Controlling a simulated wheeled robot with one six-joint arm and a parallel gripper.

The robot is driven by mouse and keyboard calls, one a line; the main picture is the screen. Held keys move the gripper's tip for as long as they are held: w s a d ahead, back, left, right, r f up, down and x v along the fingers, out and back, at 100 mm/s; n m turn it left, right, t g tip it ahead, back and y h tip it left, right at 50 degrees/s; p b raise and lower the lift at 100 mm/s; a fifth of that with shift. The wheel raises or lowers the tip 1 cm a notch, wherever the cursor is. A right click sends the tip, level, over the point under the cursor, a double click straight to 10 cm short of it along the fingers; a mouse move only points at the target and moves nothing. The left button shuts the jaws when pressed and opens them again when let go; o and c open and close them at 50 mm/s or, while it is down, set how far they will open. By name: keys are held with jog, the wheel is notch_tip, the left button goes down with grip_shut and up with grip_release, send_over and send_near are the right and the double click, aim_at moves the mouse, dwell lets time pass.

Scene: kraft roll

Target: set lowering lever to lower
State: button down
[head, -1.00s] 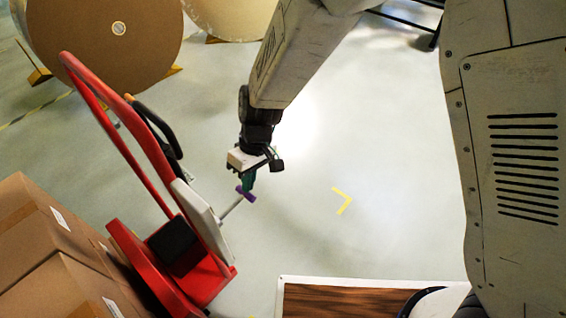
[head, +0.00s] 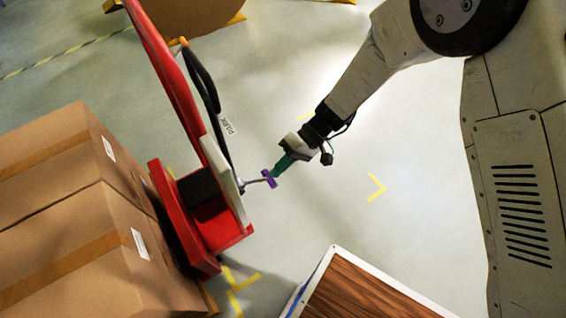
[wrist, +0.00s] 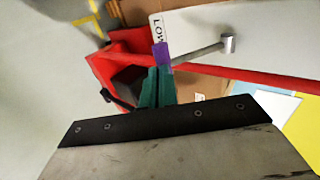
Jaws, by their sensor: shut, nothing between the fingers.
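The lowering lever is a thin grey rod (head: 257,181) with a purple grip (head: 269,178). It sticks out to the right from the light panel on the red pallet truck (head: 222,233). My gripper (head: 284,164) has teal fingers, which are shut with nothing between them. Their tips are against or very close to the purple grip; I cannot tell if they touch. In the wrist view the fingers (wrist: 157,88) sit just below the purple grip (wrist: 160,54), and the rod (wrist: 197,52) runs right to a round pivot. A label (wrist: 157,27) starting "LOW" is beside the grip, partly hidden.
A "PARK" label (head: 228,127) shows near the truck's black handle (head: 205,85). Stacked cardboard boxes (head: 75,220) stand left of the truck. A wood-topped surface with a white rim (head: 325,262) is at the lower right. Open floor lies right of my gripper.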

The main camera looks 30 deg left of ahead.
jog(key=shift+s+f, duration=0.2)
jog(key=shift+f, duration=0.1)
jog(key=shift+w, duration=0.1)
jog(key=v, duration=1.4)
jog(key=shift+w+f, duration=0.25)
jog(key=shift+w, duration=0.05)
jog(key=shift+d, duration=0.1)
